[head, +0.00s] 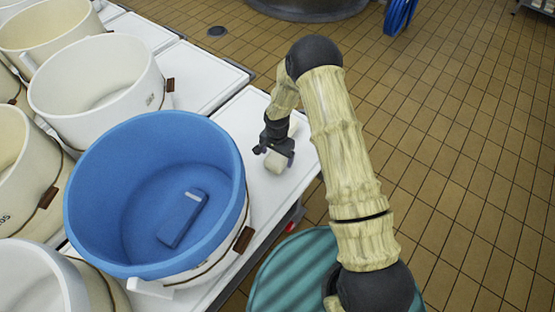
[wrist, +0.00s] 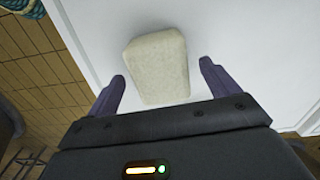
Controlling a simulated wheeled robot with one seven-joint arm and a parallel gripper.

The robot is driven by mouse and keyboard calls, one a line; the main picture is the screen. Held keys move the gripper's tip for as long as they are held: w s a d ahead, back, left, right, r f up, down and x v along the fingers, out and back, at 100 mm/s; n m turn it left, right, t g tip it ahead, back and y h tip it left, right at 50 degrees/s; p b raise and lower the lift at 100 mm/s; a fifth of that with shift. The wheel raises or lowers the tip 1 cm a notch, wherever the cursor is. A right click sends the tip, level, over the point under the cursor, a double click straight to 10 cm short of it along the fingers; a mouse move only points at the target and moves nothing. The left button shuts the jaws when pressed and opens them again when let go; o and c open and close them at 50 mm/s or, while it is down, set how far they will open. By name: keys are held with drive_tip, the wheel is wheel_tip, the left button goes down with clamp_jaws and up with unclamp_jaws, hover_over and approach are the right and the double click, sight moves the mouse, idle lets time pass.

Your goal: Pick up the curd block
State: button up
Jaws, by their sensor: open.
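The curd block (wrist: 158,68) is a pale cream, rounded rectangular block lying on a white tabletop (wrist: 240,40). In the wrist view it lies just ahead of and partly between the two purple fingers of my gripper (wrist: 163,88), nearer the left finger, with a gap on each side. In the head view the curd block (head: 275,163) shows small beside my gripper (head: 275,152), on the white table right of the blue tub. My gripper is open and empty. The fingers partly hide the block in the head view.
A large blue tub (head: 160,125) with a blue object (head: 183,218) in it stands left of the gripper. Several white tubs (head: 98,85) stand farther left. The table's right edge is close to the block, with tiled floor (head: 450,130) beyond.

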sight(277, 156)
drive_tip(key=shift+w+f, duration=0.1)
drive_tip(key=shift+f, duration=1.45)
drive_tip(key=c, duration=1.3)
